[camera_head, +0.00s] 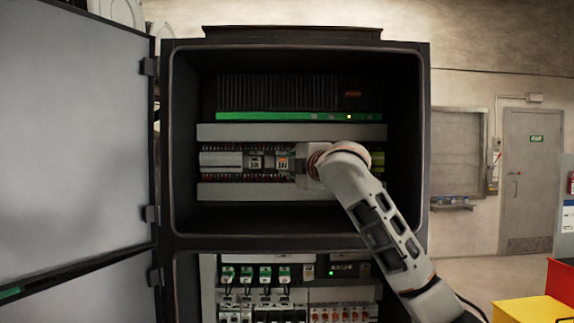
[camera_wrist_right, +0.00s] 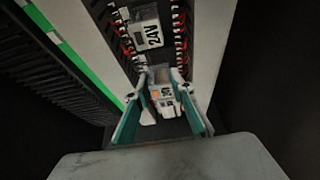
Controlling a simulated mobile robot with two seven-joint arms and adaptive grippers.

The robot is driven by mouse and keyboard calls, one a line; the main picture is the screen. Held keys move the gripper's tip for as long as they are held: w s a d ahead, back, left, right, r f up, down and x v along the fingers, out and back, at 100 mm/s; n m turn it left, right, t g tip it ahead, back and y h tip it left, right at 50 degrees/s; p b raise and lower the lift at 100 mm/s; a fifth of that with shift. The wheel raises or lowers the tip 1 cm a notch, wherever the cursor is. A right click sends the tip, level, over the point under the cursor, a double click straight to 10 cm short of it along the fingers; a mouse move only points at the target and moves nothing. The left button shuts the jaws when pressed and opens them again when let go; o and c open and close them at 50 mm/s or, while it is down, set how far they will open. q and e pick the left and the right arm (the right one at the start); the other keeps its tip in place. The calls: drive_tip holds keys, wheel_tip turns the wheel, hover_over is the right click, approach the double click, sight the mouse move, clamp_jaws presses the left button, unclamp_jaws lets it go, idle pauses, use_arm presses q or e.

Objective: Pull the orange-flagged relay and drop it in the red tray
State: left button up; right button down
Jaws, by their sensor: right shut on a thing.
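The relay with an orange flag (camera_wrist_right: 159,93) sits between the teal-sided fingers of my right gripper (camera_wrist_right: 161,86) in the wrist view. The gripper is shut on it. In the head view the relay (camera_head: 282,162) shows in the upper cabinet's rail row, just left of my right gripper (camera_head: 296,164). Whether it is still fully seated in its socket I cannot tell. A red bin-like thing (camera_head: 563,278) is cut off at the right edge; its inside is hidden. My left gripper is not in view.
A neighbouring relay (camera_head: 256,162) sits left of the flagged one. A module labelled 24V (camera_wrist_right: 146,34) is close by. Cabinet walls surround my right arm, and an open door (camera_head: 75,130) stands left. A yellow box (camera_head: 530,310) is at lower right.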

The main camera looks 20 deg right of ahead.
sight(279, 163)
drive_tip(key=shift+s+a, duration=0.15)
drive_tip(key=shift+s, duration=0.4)
drive_tip(key=shift+s+a, duration=0.15)
drive_tip(key=shift+s, duration=0.35)
drive_tip(key=shift+s+a+b, duration=0.15)
drive_tip(key=shift+s+a, duration=0.05)
drive_tip(key=shift+s, duration=0.5)
drive_tip(key=shift+s+a+b, duration=0.15)
drive_tip(key=shift+s+a, duration=0.05)
drive_tip(key=shift+s, duration=0.45)
